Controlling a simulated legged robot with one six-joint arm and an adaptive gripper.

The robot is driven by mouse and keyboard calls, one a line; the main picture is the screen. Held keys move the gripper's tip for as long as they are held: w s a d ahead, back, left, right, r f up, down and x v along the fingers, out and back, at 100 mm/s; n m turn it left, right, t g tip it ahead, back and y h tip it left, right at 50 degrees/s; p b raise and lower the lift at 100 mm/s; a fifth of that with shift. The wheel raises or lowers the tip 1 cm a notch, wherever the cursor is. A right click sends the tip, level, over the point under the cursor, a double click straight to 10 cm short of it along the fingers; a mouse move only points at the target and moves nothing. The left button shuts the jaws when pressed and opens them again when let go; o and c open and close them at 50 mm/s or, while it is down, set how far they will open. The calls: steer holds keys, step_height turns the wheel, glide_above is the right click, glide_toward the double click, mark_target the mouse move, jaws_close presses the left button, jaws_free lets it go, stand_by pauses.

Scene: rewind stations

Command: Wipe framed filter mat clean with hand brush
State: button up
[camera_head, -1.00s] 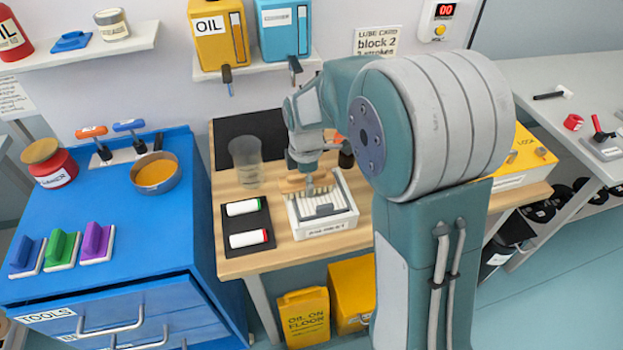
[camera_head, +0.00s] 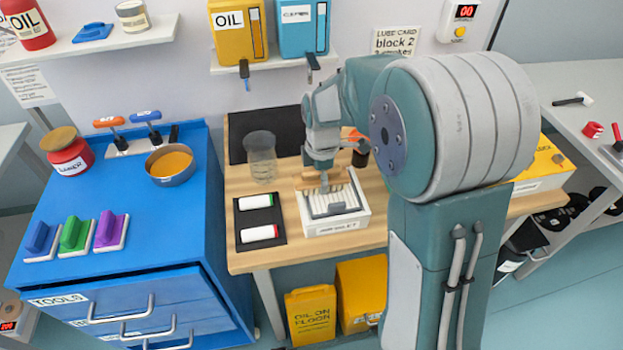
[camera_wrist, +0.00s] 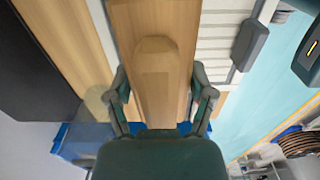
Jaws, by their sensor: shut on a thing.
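The framed filter mat is a white, box-like frame (camera_head: 338,228) with pale ribs and a dark grey bar inside. It sits on the wooden bench. My gripper (camera_head: 324,184) is over the frame's back edge, pointing down. In the wrist view, my gripper (camera_wrist: 162,98) is shut on the wooden handle of the hand brush (camera_wrist: 155,25), one finger on each side. Part of the brush (camera_head: 306,181) shows at the frame's back left corner. Its bristles are hard to make out, and I cannot tell whether they touch the ribs. The ribs (camera_wrist: 215,45) show beside the handle.
A black mat (camera_head: 260,218) with two white rollers lies left of the frame. A clear cup (camera_head: 261,158) stands behind it, and a dark bottle (camera_head: 360,156) stands behind the frame. A blue tool cabinet (camera_head: 120,215) is at left.

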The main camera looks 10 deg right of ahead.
mark_target(308, 182)
steer(key=shift+d, duration=3.4)
steer(key=shift+s, duration=0.4)
steer(key=shift+s+a+f, duration=0.1)
steer(key=shift+a+f, duration=0.05)
steer(key=shift+a, duration=1.75)
steer(key=shift+a+r, duration=0.2)
steer(key=shift+a, duration=2.9)
steer(key=shift+f, duration=0.1)
steer(key=shift+d+f, duration=0.15)
steer(key=shift+d, duration=0.95)
steer(key=shift+d+f, duration=0.1)
steer(key=shift+d, duration=0.7)
steer(key=shift+c, duration=0.9)
steer(key=shift+d+r, duration=0.15)
steer(key=shift+d, duration=1.45)
steer(key=shift+d+r, duration=0.1)
steer(key=shift+d, duration=1.45)
steer(key=shift+a+f, duration=0.1)
steer(key=shift+a, duration=4.9)
